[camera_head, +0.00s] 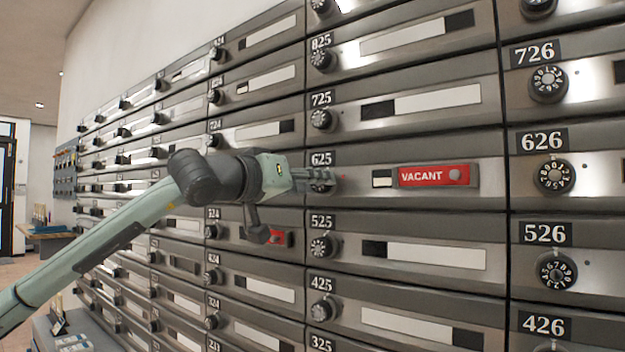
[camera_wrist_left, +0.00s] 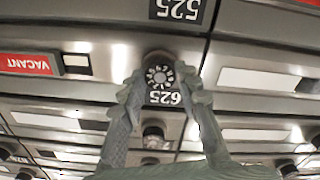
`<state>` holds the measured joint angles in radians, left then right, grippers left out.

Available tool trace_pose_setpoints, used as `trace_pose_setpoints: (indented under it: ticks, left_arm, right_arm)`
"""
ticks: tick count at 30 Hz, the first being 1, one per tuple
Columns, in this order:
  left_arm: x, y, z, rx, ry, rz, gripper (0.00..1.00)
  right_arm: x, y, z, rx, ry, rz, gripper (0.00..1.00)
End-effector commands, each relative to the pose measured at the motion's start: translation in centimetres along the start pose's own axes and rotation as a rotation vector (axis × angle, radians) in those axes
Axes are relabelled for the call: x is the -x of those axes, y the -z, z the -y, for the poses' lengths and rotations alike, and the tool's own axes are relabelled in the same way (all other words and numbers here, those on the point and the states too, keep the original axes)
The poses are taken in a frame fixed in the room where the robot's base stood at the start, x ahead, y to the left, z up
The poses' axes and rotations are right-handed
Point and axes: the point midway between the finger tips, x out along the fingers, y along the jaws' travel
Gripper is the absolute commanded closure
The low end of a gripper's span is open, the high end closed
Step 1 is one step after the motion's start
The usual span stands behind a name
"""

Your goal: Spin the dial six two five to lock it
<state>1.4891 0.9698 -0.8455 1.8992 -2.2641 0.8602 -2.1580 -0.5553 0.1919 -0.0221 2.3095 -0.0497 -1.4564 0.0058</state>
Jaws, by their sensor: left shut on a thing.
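In the left wrist view, which is upside down, the round dial (camera_wrist_left: 160,75) with white numbers sits between the two fingers of my left gripper (camera_wrist_left: 163,82). The fingers are shut on the dial from both sides. The dial's digits are too small to read surely. My right gripper is not in view.
Dials of neighbouring boxes stick out close by: 725's dial (camera_head: 321,119) above and 525's dial (camera_head: 322,246) below. Box 626's dial (camera_head: 555,175) is to the right. Another red sign (camera_head: 278,238) shows behind my left wrist. The aisle at far left is open floor.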

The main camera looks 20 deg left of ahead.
Motion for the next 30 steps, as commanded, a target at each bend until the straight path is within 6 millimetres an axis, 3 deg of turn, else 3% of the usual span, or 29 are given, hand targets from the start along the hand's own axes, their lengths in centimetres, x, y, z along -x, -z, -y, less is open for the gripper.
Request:
trace_pose_setpoints:
  ticks: [12,28,29,30]
  left_arm:
    - [0.0,-0.1,0.0,-0.179,-0.001,0.002,0.97]
    - [0.0,-0.1,0.0,-0.201,-0.001,0.002,0.97]
    - [0.0,-0.1,0.0,-0.201,-0.001,0.002,0.66]
    - [0.0,-0.1,0.0,-0.201,-0.001,0.002,0.61]
  right_arm:
    - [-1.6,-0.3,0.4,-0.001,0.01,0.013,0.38]
    - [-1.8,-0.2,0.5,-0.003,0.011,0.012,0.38]
    - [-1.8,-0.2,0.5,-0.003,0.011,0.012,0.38]
    - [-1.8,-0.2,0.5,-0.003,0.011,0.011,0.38]
